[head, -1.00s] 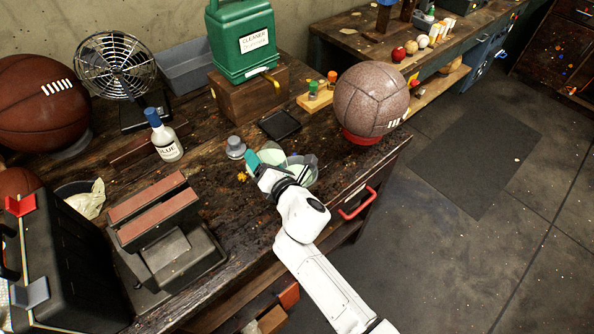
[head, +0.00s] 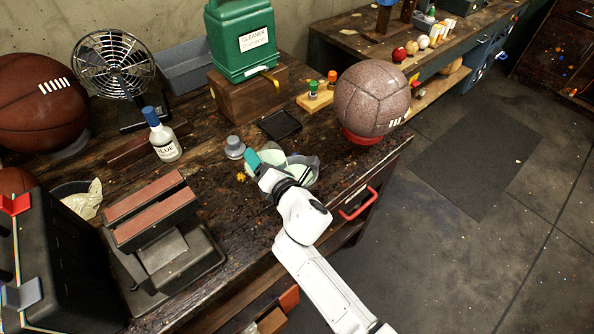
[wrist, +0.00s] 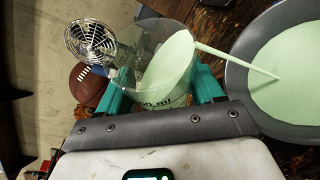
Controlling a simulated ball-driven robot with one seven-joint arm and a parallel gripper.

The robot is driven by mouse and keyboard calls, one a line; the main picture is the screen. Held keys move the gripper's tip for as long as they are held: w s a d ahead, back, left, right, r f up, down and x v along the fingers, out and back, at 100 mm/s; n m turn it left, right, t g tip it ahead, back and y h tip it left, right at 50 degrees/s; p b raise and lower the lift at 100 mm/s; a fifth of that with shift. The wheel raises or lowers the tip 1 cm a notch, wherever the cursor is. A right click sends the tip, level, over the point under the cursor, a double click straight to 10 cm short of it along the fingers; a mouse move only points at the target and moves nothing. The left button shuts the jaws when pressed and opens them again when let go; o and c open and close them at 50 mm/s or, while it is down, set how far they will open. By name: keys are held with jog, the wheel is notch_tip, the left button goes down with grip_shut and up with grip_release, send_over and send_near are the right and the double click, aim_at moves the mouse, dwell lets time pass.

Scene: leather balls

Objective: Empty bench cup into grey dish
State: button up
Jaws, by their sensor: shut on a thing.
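A clear measuring cup (wrist: 152,80) with pale green liquid sits between the teal fingers of my gripper (wrist: 163,92), which is shut on it. The cup is tilted toward the right in the wrist view. A thin pale green stream runs from its rim into the grey dish (wrist: 238,82). The dish holds a wide pool of the same green. In the head view my gripper (head: 262,168) is low over the bench beside the grey dish (head: 315,166). My gripper partly hides the cup and dish there.
A speckled ball (head: 372,98) on a red ring stands to the right.

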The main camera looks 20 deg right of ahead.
jog(key=shift+m+t+b, duration=0.4)
jog(key=shift+m+b, duration=0.6)
jog(key=shift+b, duration=0.75)
dwell(1.2)
jog(key=shift+r+m+t+y+b, duration=0.3)
jog(key=shift+r+m+t+b, duration=0.15)
jog(key=shift+m+b, duration=0.45)
dwell(1.1)
jog(key=shift+s+d+r+m+t, duration=0.15)
jog(key=shift+d+r+m, duration=0.15)
jog(key=shift+d, duration=0.2)
jog(key=shift+s+d+r+m+t, duration=0.1)
jog(key=shift+d+r+m, duration=0.05)
jog(key=shift+d+m, duration=0.3)
dwell(1.1)
jog(key=shift+r+m+b, duration=0.15)
jog(key=shift+m+b, duration=0.2)
jog(key=shift+b, duration=0.55)
